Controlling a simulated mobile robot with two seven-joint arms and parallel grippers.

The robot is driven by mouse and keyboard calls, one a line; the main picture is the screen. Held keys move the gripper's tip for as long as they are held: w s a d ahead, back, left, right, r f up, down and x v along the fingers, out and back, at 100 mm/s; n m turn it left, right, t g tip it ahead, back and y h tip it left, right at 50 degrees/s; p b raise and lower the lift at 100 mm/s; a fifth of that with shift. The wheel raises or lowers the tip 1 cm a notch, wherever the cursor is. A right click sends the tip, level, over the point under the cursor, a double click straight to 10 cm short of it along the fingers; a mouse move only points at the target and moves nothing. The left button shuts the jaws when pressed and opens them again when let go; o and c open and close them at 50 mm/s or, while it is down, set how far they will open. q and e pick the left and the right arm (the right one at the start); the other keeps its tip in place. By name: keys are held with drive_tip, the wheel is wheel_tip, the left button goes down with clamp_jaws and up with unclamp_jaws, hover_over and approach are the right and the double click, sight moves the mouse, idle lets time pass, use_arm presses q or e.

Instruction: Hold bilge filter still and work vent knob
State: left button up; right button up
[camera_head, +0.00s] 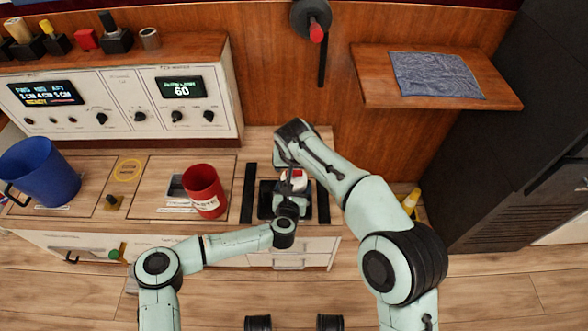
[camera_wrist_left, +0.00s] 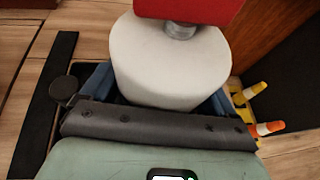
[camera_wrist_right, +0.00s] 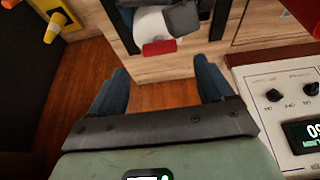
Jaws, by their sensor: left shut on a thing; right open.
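The bilge filter (camera_head: 297,186) is a white rounded body on a dark base at the counter's right end, with a red vent knob (camera_head: 299,173) on top. My left gripper (camera_head: 290,198) is shut on the white body (camera_wrist_left: 170,70), one blue finger on each side; the red knob (camera_wrist_left: 190,8) sits above on a grey threaded stem. My right gripper (camera_head: 284,160) is behind the filter. In the right wrist view its fingers (camera_wrist_right: 160,88) are spread and empty, apart from the red knob (camera_wrist_right: 159,47). The filter's lower part is partly hidden by my left gripper.
A red mug (camera_head: 204,190) and a blue bucket (camera_head: 38,170) stand left on the counter. A control panel (camera_head: 130,105) is behind them. A wooden shelf (camera_head: 385,92) with a blue cloth (camera_head: 437,75) juts out at the right.

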sight(294, 171)
drive_tip(key=x, duration=0.5)
drive_tip(key=shift+w+f, duration=0.15)
drive_tip(key=shift+f, duration=0.2)
drive_tip(key=c, duration=1.1)
